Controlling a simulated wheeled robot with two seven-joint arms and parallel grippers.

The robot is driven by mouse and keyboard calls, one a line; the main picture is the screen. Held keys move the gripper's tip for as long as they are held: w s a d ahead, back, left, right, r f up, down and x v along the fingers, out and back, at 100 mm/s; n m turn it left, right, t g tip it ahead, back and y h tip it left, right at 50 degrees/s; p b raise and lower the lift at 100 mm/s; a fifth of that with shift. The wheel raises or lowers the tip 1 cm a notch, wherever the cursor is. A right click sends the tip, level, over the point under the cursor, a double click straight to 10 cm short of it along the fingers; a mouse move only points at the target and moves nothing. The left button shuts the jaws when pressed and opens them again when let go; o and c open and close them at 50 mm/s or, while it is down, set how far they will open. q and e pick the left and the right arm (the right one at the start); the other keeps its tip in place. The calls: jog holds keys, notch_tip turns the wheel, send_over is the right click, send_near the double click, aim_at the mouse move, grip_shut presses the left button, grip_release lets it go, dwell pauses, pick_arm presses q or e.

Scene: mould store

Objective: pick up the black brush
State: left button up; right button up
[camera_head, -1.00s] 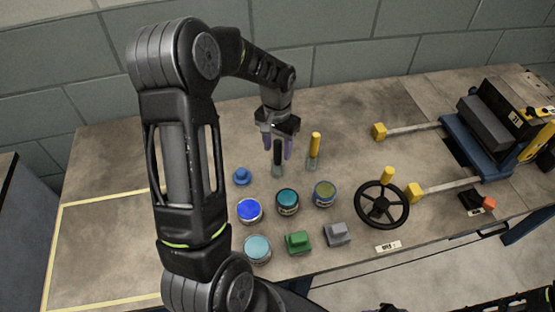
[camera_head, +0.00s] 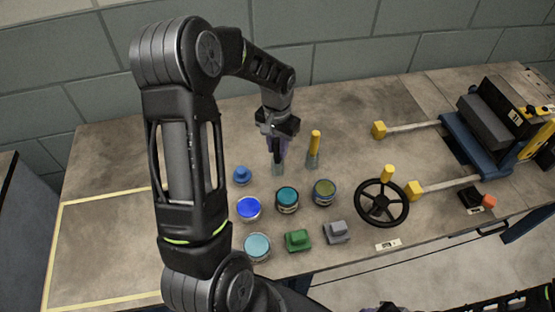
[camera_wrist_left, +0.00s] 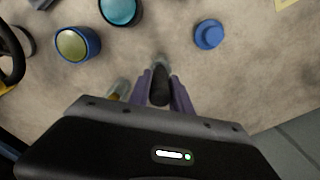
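The black brush (camera_head: 277,157) stands upright on the workbench, its black handle up and its grey lower part on the bench top. My left gripper (camera_head: 279,146) reaches down over it from above. In the left wrist view, the two purple fingers of my left gripper (camera_wrist_left: 161,92) sit close on both sides of the black brush handle (camera_wrist_left: 160,88), with no clear gap. The grey lower end of the brush shows beyond the fingertips. A small dark and purple part at the bottom edge of the head view seems to be my right gripper (camera_head: 385,307), mostly cut off.
A yellow-handled brush (camera_head: 314,145) stands just right of the black one. A blue knobbed piece (camera_head: 242,176), several paint jars (camera_head: 287,198), a green block (camera_head: 298,240) and a grey block (camera_head: 337,232) stand nearer. A black handwheel (camera_head: 381,216) is at the right. The bench behind is clear.

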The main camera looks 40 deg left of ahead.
pick_arm(q)
grip_shut()
dwell(0.3)
notch_tip(320, 180, up, 10)
jog(key=shift+r+b, duration=0.1)
jog(key=shift+b, duration=0.55)
dwell(0.4)
jog(key=w+d+r, duration=0.1)
jog(key=w+d, duration=0.2)
jog(key=d, duration=0.6)
jog(key=w+d+r+m, duration=0.1)
jog(key=w+d+r, duration=0.1)
jog(key=d, duration=0.7)
jog(key=shift+w+d, duration=0.4)
jog(key=shift+w, duration=0.5)
